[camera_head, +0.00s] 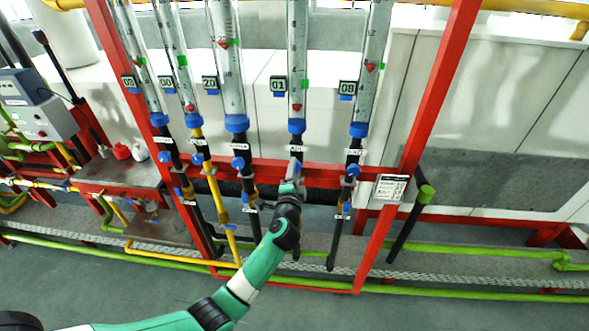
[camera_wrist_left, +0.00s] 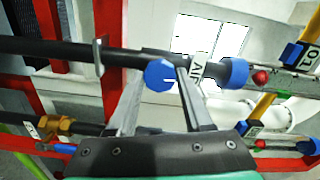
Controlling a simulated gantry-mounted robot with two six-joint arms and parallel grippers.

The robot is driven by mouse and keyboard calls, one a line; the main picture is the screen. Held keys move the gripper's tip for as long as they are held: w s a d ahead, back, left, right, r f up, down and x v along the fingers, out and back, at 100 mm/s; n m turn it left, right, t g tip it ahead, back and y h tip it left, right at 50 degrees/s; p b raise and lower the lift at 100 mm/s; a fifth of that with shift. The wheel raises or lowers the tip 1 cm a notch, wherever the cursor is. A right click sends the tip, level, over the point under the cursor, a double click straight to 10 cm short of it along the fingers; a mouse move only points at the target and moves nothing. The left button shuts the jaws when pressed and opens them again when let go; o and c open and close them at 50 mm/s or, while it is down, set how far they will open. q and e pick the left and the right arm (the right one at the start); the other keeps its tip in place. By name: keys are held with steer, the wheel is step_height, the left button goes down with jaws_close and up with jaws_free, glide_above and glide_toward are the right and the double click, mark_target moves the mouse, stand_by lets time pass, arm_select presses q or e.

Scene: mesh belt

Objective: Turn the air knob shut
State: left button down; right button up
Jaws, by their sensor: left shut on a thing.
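The air knob (camera_wrist_left: 160,75) is a round blue knob on a dark pipe, close to the white AIR label (camera_wrist_left: 197,72) in the left wrist view. My left gripper (camera_wrist_left: 162,80) has its two fingers on either side of the knob and is shut on it. In the head view my left gripper (camera_head: 294,172) reaches up to the pipe just below the AIR label (camera_head: 297,148), and it hides the knob there. The air flow tube (camera_head: 298,60) stands above, with a red float low in it and a green marker higher up. My right gripper is not in view.
Similar tubes with blue collars stand on both sides, each with its own pipe and blue knob, such as the knob at right (camera_head: 353,170). A red frame (camera_head: 432,90) surrounds them. A black pipe with a green cap (camera_head: 426,193) stands right. Open floor lies in front.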

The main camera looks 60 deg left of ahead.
arm_select(q)
steer(key=shift+m, duration=0.4)
steer(key=shift+c, duration=1.5)
jaws_free()
steer(key=p+v, duration=0.1)
steer(key=v, duration=1)
steer(key=shift+s+d, duration=0.2)
steer(key=shift+s, duration=0.05)
